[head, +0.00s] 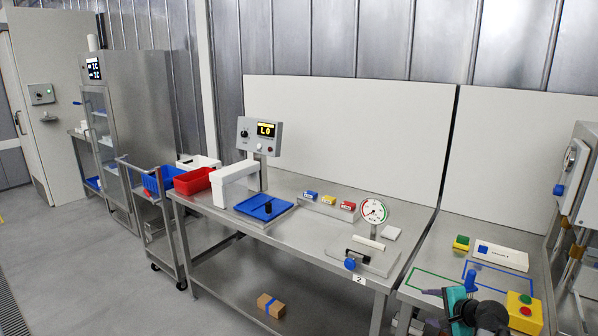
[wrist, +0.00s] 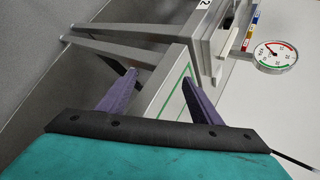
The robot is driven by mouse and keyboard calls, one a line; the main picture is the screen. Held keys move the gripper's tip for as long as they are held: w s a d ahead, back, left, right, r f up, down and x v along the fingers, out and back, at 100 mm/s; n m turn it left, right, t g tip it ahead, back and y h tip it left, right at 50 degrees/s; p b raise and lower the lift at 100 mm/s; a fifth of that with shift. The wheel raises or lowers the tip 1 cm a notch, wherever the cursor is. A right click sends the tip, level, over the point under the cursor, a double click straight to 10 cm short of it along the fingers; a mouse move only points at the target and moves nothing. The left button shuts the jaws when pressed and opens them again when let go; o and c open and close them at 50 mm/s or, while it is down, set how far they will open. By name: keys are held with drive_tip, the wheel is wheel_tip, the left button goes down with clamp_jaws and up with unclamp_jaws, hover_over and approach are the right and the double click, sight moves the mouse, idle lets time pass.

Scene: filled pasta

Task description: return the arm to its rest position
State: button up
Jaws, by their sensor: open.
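My gripper (wrist: 160,78) shows in the wrist view with its two purple fingers spread apart and nothing between them. The steel bench edge and a green outline lie beyond the fingers. In the head view my gripper (head: 430,292) is at the lower right, above the front part of the right bench (head: 418,258). Its teal body and dark wrist hide part of that bench. The rest of my arm is largely outside the head view.
Near my arm are a yellow button box (head: 525,312), a white labelled block (head: 500,257) and a machine (head: 580,190) at the right edge. The left bench holds a round gauge (head: 373,211), a blue tray (head: 264,207) and a red bin (head: 194,181). Floor at left is clear.

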drive_tip(key=s+a+f+n+g+y, duration=0.1)
drive_tip(key=s+a+f+n+g, duration=0.15)
drive_tip(key=s+a+f, duration=0.45)
drive_tip(key=s+a+f+n+g, duration=0.2)
drive_tip(key=s+a+f+g, duration=0.1)
drive_tip(key=a+f, duration=0.75)
drive_tip(key=s+a+f+n+g+y, duration=0.15)
drive_tip(key=s+a+f, duration=0.25)
drive_tip(key=a+f, duration=0.5)
drive_tip(key=s+a+f+n+g+h, duration=0.15)
drive_tip(key=s+f, duration=0.25)
drive_tip(key=s, duration=0.4)
drive_tip(key=s+f+n+g, duration=0.3)
drive_tip(key=s+f, duration=0.2)
drive_tip(key=s, duration=0.2)
drive_tip(key=s+a+f+n+g+h, duration=0.1)
drive_tip(key=s+f+n+g, duration=0.25)
drive_tip(key=s, duration=0.45)
drive_tip(key=s+d+n+h, duration=0.1)
drive_tip(key=s+d, duration=0.1)
drive_tip(key=s+d+n+h, duration=0.1)
drive_tip(key=d, duration=0.1)
drive_tip(key=shift+s+r+n+g, duration=0.1)
drive_tip(key=shift+s+n+g, duration=0.25)
drive_tip(key=shift+n+g, duration=0.05)
drive_tip(key=c, duration=0.7)
